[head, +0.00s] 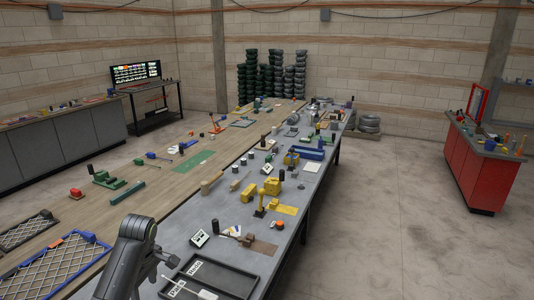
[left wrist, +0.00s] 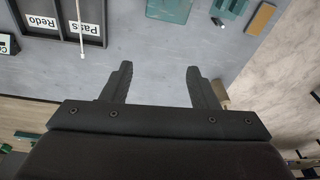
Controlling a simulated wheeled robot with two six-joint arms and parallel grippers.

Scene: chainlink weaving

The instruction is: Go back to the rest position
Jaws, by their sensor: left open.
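My left arm (head: 130,257) rises at the bottom of the head view, beside the near end of the grey table. In the left wrist view my left gripper (left wrist: 157,70) has its two dark fingers spread wide, with nothing between them but grey table surface. My right gripper is in neither view.
A black tray (head: 250,268) with Pass and Redo labels lies close to the arm; it also shows in the left wrist view (left wrist: 92,42). Several tools and blocks crowd the grey table (head: 185,222). A red cabinet (head: 470,170) stands right, across clear floor (head: 390,230).

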